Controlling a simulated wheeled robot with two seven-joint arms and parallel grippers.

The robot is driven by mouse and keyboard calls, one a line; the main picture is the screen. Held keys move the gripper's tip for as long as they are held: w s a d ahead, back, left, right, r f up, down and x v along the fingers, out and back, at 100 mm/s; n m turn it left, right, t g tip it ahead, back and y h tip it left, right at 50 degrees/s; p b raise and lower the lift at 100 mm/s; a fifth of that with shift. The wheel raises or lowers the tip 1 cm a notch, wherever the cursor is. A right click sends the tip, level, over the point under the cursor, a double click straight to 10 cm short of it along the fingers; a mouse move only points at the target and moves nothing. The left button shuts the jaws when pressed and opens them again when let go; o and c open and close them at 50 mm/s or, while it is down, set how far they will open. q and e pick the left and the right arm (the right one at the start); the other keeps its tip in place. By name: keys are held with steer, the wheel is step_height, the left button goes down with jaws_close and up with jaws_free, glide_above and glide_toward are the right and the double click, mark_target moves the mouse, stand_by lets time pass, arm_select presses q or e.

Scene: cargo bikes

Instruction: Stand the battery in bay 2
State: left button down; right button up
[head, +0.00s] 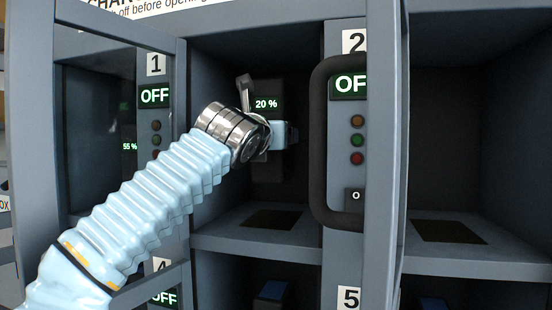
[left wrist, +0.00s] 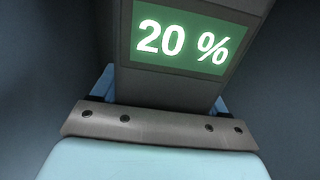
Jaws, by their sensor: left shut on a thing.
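The battery (head: 267,168) is a dark upright block with a lit green "20 %" display. It hangs inside the middle upper compartment (head: 218,222), left of the panel marked 2 (head: 354,42), with its lower end above the floor. My left gripper (head: 270,136) is shut on it from the front and hides part of it. In the left wrist view the battery (left wrist: 175,82) stands between the pale blue fingers (left wrist: 160,98), its display facing the camera. A dark rectangular patch (head: 272,219) lies on the compartment floor below. My right gripper is not in view.
A black handle (head: 321,140) and a grey upright frame (head: 385,150) stand right of my arm, in front of panel 2. The right upper compartment (head: 480,130) looks empty. A left door frame (head: 181,120) stands near my arm. Lower compartments hold blue-topped objects (head: 272,291).

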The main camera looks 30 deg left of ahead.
mark_target(273, 175)
arm_select(q)
step_height(273, 175, down, 4)
steer(key=shift+s+r, duration=0.1)
steer(key=shift+r, duration=0.15)
steer(key=shift+f+b, duration=1.2)
steer(key=shift+f, duration=0.95)
steer(key=shift+r, duration=0.1)
jaws_free()
steer(key=b+v, duration=0.1)
steer(key=v, duration=1.1)
steer(key=shift+d, duration=0.1)
